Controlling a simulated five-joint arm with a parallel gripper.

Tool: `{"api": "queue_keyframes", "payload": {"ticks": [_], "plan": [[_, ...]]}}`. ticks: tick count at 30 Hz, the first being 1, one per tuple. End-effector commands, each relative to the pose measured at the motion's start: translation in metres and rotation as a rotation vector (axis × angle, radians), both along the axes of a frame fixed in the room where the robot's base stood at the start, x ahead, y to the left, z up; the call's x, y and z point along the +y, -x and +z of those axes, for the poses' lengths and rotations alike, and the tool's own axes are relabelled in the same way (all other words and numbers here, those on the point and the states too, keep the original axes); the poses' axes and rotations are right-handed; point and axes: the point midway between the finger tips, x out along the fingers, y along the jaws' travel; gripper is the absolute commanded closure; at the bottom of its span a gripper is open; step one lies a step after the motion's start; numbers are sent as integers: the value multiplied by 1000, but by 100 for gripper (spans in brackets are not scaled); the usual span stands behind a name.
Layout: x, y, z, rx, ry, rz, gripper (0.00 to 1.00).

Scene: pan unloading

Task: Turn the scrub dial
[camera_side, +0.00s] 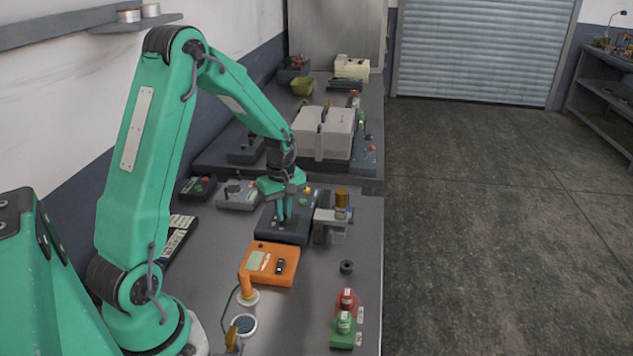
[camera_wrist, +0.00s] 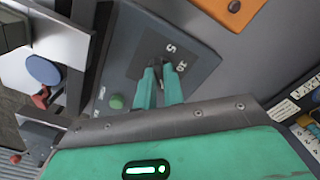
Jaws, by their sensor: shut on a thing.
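My gripper (camera_side: 283,218) points down onto a dark box (camera_side: 270,236) in the middle of the bench. In the wrist view its two green fingers (camera_wrist: 161,80) are shut on a small dark dial (camera_wrist: 158,63) on the dark panel (camera_wrist: 135,40). A green button (camera_wrist: 116,102) sits on the same panel, to the left of the fingers.
An orange meter (camera_side: 272,262) lies just in front of the dark box. A grey fixture with an amber cylinder (camera_side: 342,197) stands close on its right. Grey control box (camera_side: 237,195) is behind left. Red and green blocks (camera_side: 345,322) stand at the front right.

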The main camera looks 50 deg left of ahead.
Motion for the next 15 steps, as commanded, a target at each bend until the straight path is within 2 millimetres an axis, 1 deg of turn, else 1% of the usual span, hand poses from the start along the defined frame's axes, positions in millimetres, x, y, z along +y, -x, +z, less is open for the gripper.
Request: {"api": "queue_keyframes", "payload": {"ticks": [15], "plan": [[0,0,1,0,0,-480,100]]}}
